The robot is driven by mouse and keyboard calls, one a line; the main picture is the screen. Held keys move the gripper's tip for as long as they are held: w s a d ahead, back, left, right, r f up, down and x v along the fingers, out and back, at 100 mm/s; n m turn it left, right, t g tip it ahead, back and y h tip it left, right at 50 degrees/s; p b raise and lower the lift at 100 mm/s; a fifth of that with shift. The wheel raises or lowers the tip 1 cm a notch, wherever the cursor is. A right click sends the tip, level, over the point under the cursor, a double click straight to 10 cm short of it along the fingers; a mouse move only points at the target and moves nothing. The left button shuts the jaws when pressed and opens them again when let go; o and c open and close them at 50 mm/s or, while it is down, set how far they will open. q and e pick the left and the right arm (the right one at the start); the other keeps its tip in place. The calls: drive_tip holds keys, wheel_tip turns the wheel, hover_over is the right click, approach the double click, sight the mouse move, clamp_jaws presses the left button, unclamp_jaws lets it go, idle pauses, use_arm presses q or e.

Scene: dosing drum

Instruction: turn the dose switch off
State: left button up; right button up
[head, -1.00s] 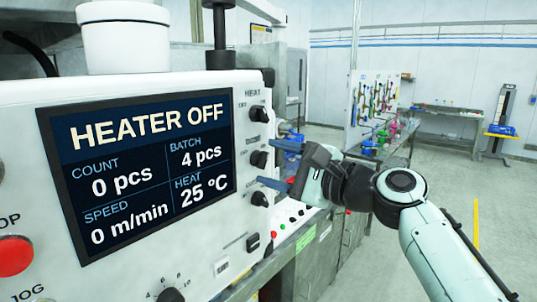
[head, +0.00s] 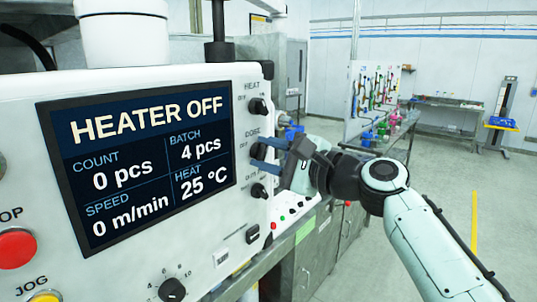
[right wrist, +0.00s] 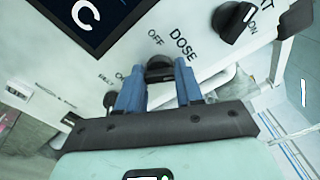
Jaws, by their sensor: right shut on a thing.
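The dose switch (head: 257,152) is the black knob in the middle of the column of knobs on the white machine panel. In the right wrist view the dose switch (right wrist: 160,68) sits between the two blue fingertips, below the words OFF and DOSE. Its pointer direction is hard to make out. My right gripper (head: 262,154) is at the panel with one finger above and one below the knob, shut on it. The right wrist view shows the gripper (right wrist: 159,80) with the knob partly hidden between its fingers. My left gripper is not in view.
The heat knob (head: 258,106) is just above and another knob (head: 258,190) just below. The screen (head: 140,158) reads HEATER OFF. A red button (head: 16,249) is at the lower left. A grey bench stands behind, with open floor to the right.

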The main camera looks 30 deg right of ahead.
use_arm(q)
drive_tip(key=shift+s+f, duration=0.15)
use_arm(e)
drive_tip(key=n+b, duration=0.1)
drive_tip(key=n, duration=0.4)
drive_tip(key=shift+n+b, duration=0.3)
drive_tip(key=shift+n, duration=0.1)
drive_tip(key=n+b, duration=0.1)
drive_tip(key=n, duration=0.2)
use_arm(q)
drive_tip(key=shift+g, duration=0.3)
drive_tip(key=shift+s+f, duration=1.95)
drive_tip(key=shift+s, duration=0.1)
use_arm(e)
drive_tip(key=shift+n, duration=1.3)
drive_tip(key=o, duration=1)
use_arm(q)
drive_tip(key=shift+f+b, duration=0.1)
drive_tip(key=shift+b, duration=0.2)
use_arm(e)
drive_tip(key=shift+o, duration=0.2)
